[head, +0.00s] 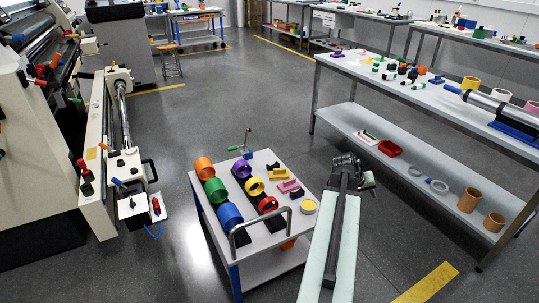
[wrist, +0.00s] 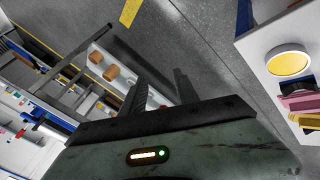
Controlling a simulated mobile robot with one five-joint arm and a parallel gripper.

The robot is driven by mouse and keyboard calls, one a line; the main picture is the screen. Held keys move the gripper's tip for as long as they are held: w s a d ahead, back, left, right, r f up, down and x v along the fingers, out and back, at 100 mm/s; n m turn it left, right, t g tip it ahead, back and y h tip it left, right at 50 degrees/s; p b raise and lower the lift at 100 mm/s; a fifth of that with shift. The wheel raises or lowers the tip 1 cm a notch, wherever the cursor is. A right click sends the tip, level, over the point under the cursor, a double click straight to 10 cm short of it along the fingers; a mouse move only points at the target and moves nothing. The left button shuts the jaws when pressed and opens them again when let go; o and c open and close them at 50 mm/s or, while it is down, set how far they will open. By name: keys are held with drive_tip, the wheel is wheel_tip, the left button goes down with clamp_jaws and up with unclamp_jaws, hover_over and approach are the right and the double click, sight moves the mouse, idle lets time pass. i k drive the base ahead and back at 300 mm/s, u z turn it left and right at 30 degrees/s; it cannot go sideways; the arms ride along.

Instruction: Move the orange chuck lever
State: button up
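On the machine at the left of the head view, a small orange-red lever (head: 54,61) sticks out beside darker red ones. It is small, and I cannot tell for sure that it is the orange chuck lever. My gripper (head: 346,160) is far to its right, above the floor between the cart and the right-hand bench. In the wrist view my gripper (wrist: 161,76) shows two dark fingers standing apart with nothing held between them. No chuck lever shows clearly in the wrist view.
A white cart (head: 262,262) with colored rolls and a rail stands left of my arm. A long bench (head: 440,100) with a lower shelf runs along the right. The machine (head: 97,150) stands at the left. Grey floor (head: 230,100) is free between them.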

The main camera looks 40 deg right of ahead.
sight(101, 144)
drive_tip(key=z, duration=0.05)
drive_tip(key=k, duration=0.45)
drive_tip(key=u, duration=0.4)
drive_tip(key=i, duration=3)
drive_tip(key=u, duration=1.4)
